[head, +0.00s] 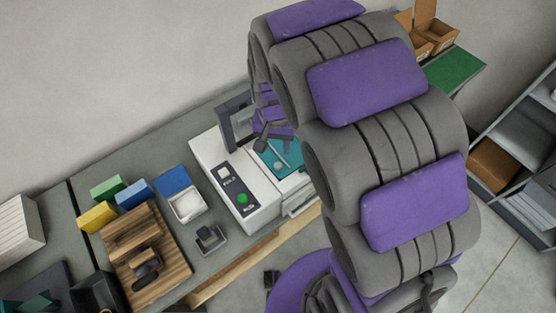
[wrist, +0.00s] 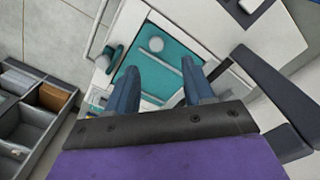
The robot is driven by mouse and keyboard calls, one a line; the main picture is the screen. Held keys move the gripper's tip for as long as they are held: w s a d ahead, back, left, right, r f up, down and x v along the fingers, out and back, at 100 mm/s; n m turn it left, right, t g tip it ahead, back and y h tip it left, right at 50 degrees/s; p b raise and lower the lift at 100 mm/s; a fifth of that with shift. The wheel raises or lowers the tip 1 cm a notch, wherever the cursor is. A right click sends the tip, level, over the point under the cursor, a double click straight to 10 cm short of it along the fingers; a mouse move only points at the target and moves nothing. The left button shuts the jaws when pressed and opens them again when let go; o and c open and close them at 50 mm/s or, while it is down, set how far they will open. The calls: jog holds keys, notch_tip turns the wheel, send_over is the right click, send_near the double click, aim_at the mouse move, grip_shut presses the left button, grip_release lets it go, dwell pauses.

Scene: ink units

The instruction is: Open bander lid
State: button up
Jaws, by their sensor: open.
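The bander is a white machine (head: 265,212) on the bench, with a dark control panel, a green button and a dark grey arch (head: 228,125). A teal panel (head: 268,157) lies in its top, partly hidden behind my arm. In the wrist view the teal panel (wrist: 150,72) sits in a white frame with a round pale knob (wrist: 156,44); the dark arch (wrist: 275,90) is at the right. My gripper (head: 268,138) is over the teal panel, beside the arch. In the wrist view its fingers (wrist: 158,78) are apart with nothing between them. I cannot tell which part is the lid.
Left of the bander on the bench are a white-filled tray (head: 187,205), a small grey holder (head: 210,238), a wooden board (head: 143,250) and coloured boxes (head: 137,192). Shelves with bins (head: 515,150) stand at the right. Bare floor shows between (head: 490,260).

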aim_at(278, 164)
jog(key=f, duration=0.2)
jog(key=a+f, duration=0.1)
jog(key=shift+a+f, duration=0.15)
jog(key=shift+f, duration=0.25)
jog(key=d+f, duration=0.2)
jog(key=f, duration=0.1)
jog(key=d+f, duration=0.1)
jog(key=f, duration=0.1)
jog(key=shift+d+b, duration=0.25)
jog(key=shift+b, duration=0.05)
jog(key=shift+a+f, duration=0.1)
jog(key=shift+a, duration=0.1)
jog(key=shift+a+f, duration=0.1)
jog(key=shift+a, duration=1.05)
jog(key=shift+c, duration=0.5)
jog(key=shift+d, duration=0.9)
jog(key=c, duration=0.4)
jog(key=shift+c, duration=1)
jog(key=shift+a, duration=0.4)
grip_shut()
jog(key=shift+d, duration=0.1)
